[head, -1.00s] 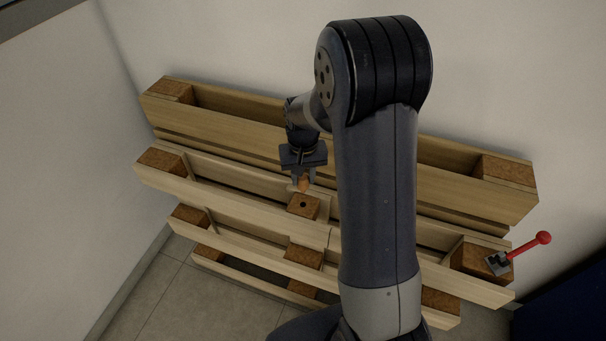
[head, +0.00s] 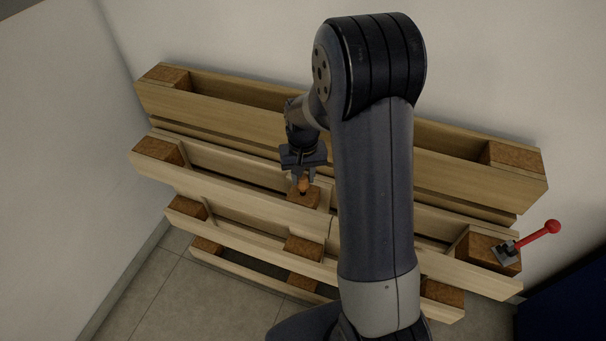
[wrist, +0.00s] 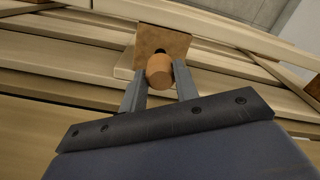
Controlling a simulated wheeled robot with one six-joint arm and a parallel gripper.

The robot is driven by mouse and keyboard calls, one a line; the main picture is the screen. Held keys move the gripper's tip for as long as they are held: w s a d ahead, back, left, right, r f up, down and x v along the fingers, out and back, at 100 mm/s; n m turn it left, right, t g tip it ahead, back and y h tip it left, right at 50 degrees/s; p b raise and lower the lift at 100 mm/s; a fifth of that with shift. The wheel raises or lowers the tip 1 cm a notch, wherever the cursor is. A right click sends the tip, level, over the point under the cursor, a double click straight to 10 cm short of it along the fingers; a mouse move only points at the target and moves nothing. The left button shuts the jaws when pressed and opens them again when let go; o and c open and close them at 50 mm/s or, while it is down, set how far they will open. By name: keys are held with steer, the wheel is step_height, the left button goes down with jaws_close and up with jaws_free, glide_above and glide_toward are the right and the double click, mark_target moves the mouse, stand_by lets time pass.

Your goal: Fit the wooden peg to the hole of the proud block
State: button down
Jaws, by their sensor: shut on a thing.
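The proud block (head: 312,197) is a brown block in the middle of the wooden pallet structure. It also shows at the top of the wrist view (wrist: 172,41), with part of its dark hole visible. My gripper (head: 304,178) is shut on the wooden peg (head: 304,186), an orange-brown cylinder. In the wrist view the peg (wrist: 160,70) sits between the two grey fingers and overlaps the hole's lower edge. The peg's far end is hidden, so I cannot tell whether it is in the hole.
Pallets (head: 235,107) with long pale boards lean against the wall. A red-knobbed lever (head: 537,235) sticks out at the right. A dark blue object (head: 565,287) stands at the lower right. Tiled floor (head: 190,300) is bare at the lower left.

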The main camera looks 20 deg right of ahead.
mark_target(303, 185)
steer(key=shift+f+b, duration=1.35)
steer(key=shift+f, duration=0.5)
steer(key=shift+f, duration=0.15)
steer(key=c, duration=1)
jaws_free()
steer(key=shift+r, duration=0.2)
step_height(303, 185, up, 11)
steer(key=shift+f, duration=0.2)
step_height(303, 185, down, 11)
steer(key=shift+r, duration=0.1)
steer(key=shift+r+p, duration=0.55)
steer(key=shift+r, duration=0.15)
